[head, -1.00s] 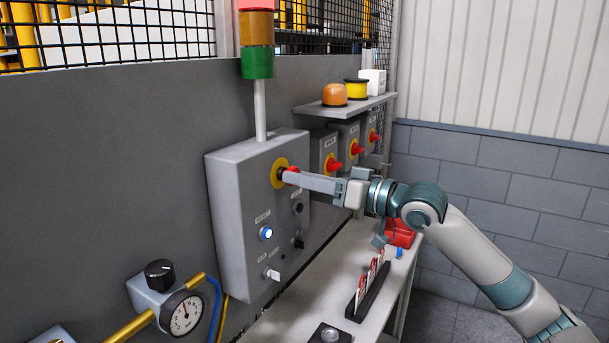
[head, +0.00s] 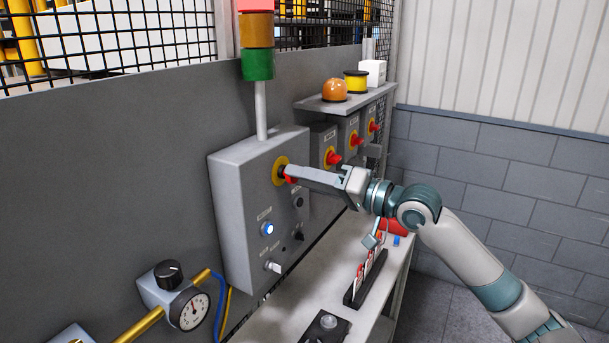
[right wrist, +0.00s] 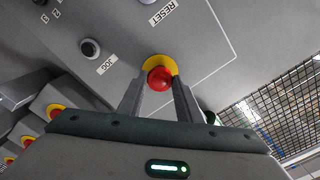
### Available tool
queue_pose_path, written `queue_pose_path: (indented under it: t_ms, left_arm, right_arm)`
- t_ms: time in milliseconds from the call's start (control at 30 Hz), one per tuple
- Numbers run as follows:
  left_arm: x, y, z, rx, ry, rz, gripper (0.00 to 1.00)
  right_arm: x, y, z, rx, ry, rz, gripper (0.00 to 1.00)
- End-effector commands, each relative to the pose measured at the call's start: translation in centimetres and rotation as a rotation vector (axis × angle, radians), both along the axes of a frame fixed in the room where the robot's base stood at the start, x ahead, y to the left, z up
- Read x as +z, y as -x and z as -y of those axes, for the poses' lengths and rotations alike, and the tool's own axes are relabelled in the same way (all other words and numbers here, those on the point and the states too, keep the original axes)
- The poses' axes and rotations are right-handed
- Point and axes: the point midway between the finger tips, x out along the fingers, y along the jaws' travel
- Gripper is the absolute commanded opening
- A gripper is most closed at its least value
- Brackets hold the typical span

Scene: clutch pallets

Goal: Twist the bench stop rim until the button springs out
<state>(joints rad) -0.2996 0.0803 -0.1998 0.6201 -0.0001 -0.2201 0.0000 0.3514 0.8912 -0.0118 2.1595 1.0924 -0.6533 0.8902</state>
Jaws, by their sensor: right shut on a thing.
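The bench stop is a red button (right wrist: 160,79) on a yellow collar (head: 279,168), on the front of a grey control box (head: 232,215). In the head view my right gripper (head: 294,174) reaches in from the right and its fingers cover most of the red head. In the right wrist view its two fingers (right wrist: 158,92) sit on either side of the red rim, shut on it. The yellow collar (right wrist: 161,63) shows behind the red head. I cannot tell how far the button stands out. My left gripper is not in view.
The box also carries a lit blue-white button (head: 268,229) and black and white knobs. Several similar red stops (head: 334,158) stand on boxes behind, under a shelf (head: 350,101). A bench (head: 285,318) with a tag rack (head: 366,283) lies below. A gauge (head: 190,310) is at lower left.

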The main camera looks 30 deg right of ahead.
Motion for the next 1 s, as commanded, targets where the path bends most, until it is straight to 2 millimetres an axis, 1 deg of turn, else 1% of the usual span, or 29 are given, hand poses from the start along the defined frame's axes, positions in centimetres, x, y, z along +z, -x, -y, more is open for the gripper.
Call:
queue_pose_path:
  t_ms: [200,233,267,300,733,867,1000]
  left_arm:
    - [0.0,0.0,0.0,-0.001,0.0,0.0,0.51]
    - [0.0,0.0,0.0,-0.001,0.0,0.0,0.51]
    - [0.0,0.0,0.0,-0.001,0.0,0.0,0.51]
    - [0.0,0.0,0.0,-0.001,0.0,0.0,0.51]
    - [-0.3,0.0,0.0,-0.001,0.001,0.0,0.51]
    - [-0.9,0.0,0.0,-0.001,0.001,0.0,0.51]
    - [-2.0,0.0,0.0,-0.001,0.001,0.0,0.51]
  right_arm:
    - [-0.1,0.0,0.0,0.001,0.001,-0.002,0.1]
    - [-0.1,0.0,0.0,0.001,0.001,-0.002,0.34]
    - [-0.1,0.0,0.0,0.001,0.001,-0.002,0.41]
    - [-0.1,0.0,0.0,0.001,0.001,-0.002,0.51]
    - [-0.2,0.3,0.2,-0.001,0.002,0.0,0.51]
    - [-0.4,1.0,0.7,-0.002,0.003,-0.001,0.51]
    - [-0.5,2.5,1.5,-0.001,0.005,0.0,0.51]
